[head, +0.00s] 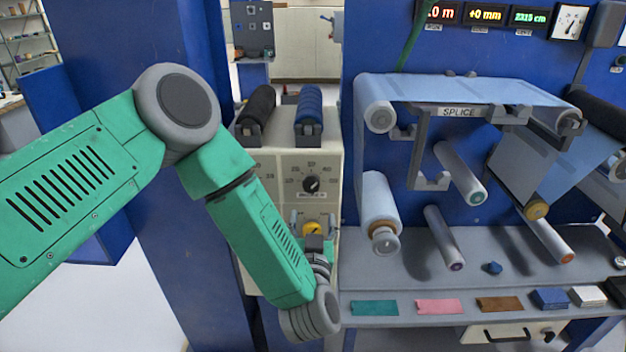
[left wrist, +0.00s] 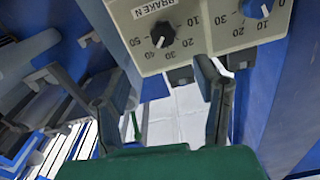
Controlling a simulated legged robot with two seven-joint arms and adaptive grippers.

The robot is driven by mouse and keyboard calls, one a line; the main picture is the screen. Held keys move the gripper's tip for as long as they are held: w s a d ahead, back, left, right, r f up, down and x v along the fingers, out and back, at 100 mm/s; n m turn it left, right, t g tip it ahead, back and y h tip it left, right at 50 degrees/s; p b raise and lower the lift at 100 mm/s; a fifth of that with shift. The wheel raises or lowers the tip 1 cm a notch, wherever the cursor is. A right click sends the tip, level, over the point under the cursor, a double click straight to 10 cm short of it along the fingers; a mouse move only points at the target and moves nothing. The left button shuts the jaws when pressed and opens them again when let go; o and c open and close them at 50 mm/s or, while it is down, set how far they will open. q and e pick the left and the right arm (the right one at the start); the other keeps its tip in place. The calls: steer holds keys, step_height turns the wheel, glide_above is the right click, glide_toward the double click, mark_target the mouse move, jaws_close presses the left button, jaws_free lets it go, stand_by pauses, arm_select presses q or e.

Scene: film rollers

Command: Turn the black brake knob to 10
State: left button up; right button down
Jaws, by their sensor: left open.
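The black brake knob (head: 311,184) sits on the upright beige panel (head: 278,225), with a numbered scale around its upper side. In the left wrist view the knob (left wrist: 162,34) appears with the scale turned over; its pale pointer mark seems to lie near 40. My left gripper (head: 313,232) is below the knob in the head view, in front of the lower panel. In the left wrist view its fingers (left wrist: 152,72) are spread, with nothing between them, and apart from the black knob. My right gripper is in neither view.
A blue knob (left wrist: 256,8) is beside the black one in the left wrist view. Black (head: 259,108) and blue (head: 308,106) rollers lie on top of the beige unit. The film rollers and shelf are to the right.

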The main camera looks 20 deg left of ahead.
mark_target(310, 189)
arm_select(q)
steer(key=x, duration=0.4)
steer(key=p+x, duration=0.1)
steer(key=x, duration=0.2)
steer(key=a+x, duration=0.1)
steer(key=x, duration=0.3)
steer(key=shift+w+a+f+p, duration=0.1)
steer(key=shift+a+f+p, duration=0.1)
steer(key=shift+p, duration=0.1)
steer(key=shift+w+d, duration=0.15)
steer(key=shift+w, duration=0.4)
steer(key=shift+d+r, duration=0.1)
steer(key=shift+d, duration=0.2)
steer(key=shift+a, duration=0.2)
steer(key=c, duration=1)
steer(key=shift+a, duration=0.2)
steer(key=shift+c, duration=0.7)
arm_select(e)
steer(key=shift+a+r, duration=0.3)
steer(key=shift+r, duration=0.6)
